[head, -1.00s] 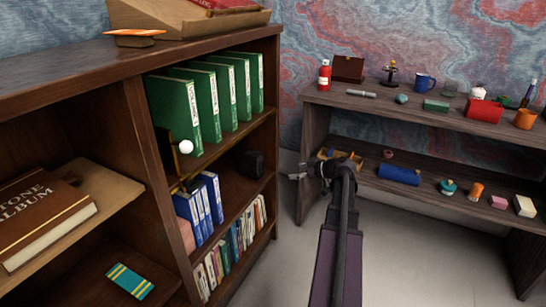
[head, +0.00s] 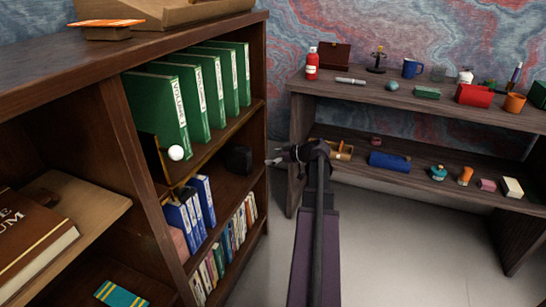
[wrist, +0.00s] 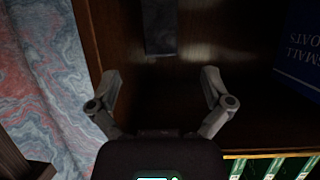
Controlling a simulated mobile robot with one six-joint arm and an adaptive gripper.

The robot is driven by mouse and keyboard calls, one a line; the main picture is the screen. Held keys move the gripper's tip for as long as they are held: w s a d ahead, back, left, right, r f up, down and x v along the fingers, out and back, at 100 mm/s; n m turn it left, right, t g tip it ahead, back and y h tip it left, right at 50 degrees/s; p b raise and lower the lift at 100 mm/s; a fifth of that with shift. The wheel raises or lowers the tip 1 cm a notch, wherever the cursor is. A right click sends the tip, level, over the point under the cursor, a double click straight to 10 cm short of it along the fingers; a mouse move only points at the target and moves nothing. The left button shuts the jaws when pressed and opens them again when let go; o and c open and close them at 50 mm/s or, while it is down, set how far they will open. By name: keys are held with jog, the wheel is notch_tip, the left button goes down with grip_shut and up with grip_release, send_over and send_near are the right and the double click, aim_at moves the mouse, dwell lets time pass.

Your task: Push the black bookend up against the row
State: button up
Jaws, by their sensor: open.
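The black bookend (head: 238,158) stands on the middle shelf of the brown bookcase, near its right end. In the wrist view a dark upright plate, which looks like the bookend (wrist: 160,28), is beyond my fingers and near the middle. The row of blue books (head: 190,212) stands on the same shelf, with a gap between it and the bookend. One blue book (wrist: 302,45) shows at the right of the wrist view. My gripper (head: 276,155) is open and empty, just outside the bookcase's right edge in the head view. Its spread fingers (wrist: 160,78) appear apart from the bookend.
Small books (head: 230,240) fill the shelf below. The bookcase's right side panel (head: 258,130) is close to my gripper. A second shelf unit (head: 420,110) stands right.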

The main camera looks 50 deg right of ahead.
aim_at(243, 160)
jog(key=shift+w+f, duration=0.1)
jog(key=shift+w, duration=0.05)
jog(key=shift+b+x, duration=2.65)
jog(key=shift+x, duration=4.05)
jog(key=c, duration=1.2)
jog(key=shift+s+a+f, duration=0.1)
jog(key=shift+s+a, duration=0.35)
jog(key=shift+a, duration=0.6)
jog(key=shift+s+a+r, duration=0.1)
jog(key=shift+s+a, duration=0.35)
jog(key=shift+a, duration=0.55)
jog(key=shift+s+a+f, duration=0.1)
jog(key=shift+s+a, duration=0.35)
jog(key=shift+a, duration=0.6)
jog(key=shift+c, duration=0.3)
jog(key=shift+s+a, duration=0.35)
jog(key=shift+a, duration=0.5)
jog(key=shift+s+a, duration=0.35)
jog(key=shift+a, duration=0.45)
jog(key=shift+s+a, duration=0.35)
jog(key=shift+a, duration=0.5)
